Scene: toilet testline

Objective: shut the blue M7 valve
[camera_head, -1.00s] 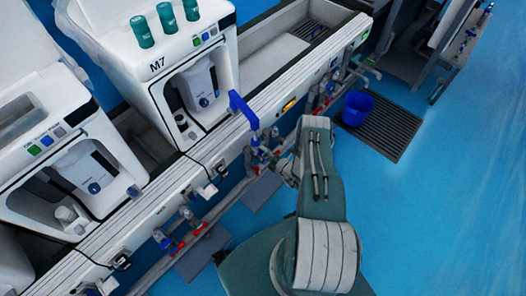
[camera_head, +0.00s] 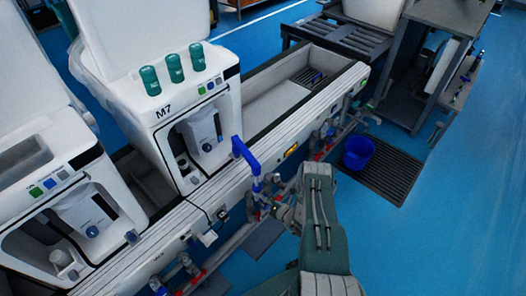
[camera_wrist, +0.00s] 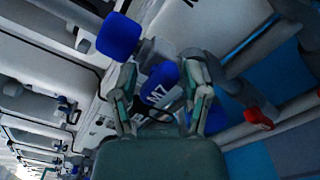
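The blue M7 valve handle (camera_head: 246,156) stands up from the pipework in front of the white machine marked M7 (camera_head: 163,111). It looks like a bent blue lever. In the wrist view a blue piece labelled M7 (camera_wrist: 160,84) lies between my fingers, and a blue block (camera_wrist: 119,37) shows to the upper left. My gripper (camera_wrist: 163,80) has its two fingers apart, one on each side of the labelled piece. I cannot tell if either finger touches it. In the head view my gripper (camera_head: 272,204) is at the lower part of the valve, partly hidden by my arm.
A red handle (camera_wrist: 258,117) on a pipe is right of my gripper in the wrist view. More pipes and valves (camera_head: 183,272) run along the bench front. A blue bucket (camera_head: 358,152) stands on a floor grate (camera_head: 387,172). The blue floor at right is clear.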

